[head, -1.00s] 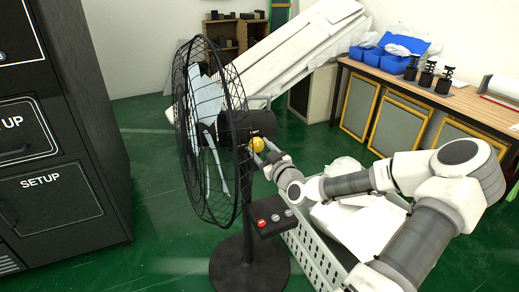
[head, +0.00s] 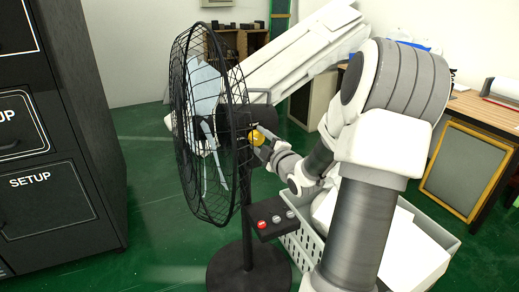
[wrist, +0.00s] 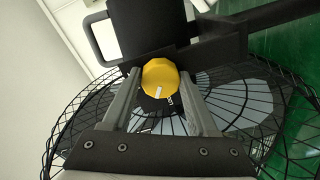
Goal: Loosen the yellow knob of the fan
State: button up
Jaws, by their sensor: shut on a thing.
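The fan (head: 212,130) stands upright on the green floor, its black wire cage facing left in the head view. Its yellow knob (head: 257,138) sits on the right side, just below the motor housing. The knob also shows in the wrist view (wrist: 160,78), with a white mark pointing down and slightly left. My gripper (head: 260,145) reaches the knob from the right. In the wrist view its two fingers (wrist: 160,92) lie on either side of the knob, shut on it. The knob is still on the fan.
A black control box (head: 271,217) with red and grey buttons sits on the fan's pole. A grey crate (head: 300,244) with white items stands on the right, partly behind my arm. A black cabinet (head: 60,130) stands at left. A wooden table (head: 487,110) is at right.

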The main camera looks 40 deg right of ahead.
jog(key=shift+r+n+h, duration=0.1)
jog(key=shift+n+h, duration=0.2)
jog(key=shift+n, duration=2.8)
jog(key=shift+d, duration=0.1)
jog(key=o, duration=1.4)
jog(key=shift+s, duration=0.15)
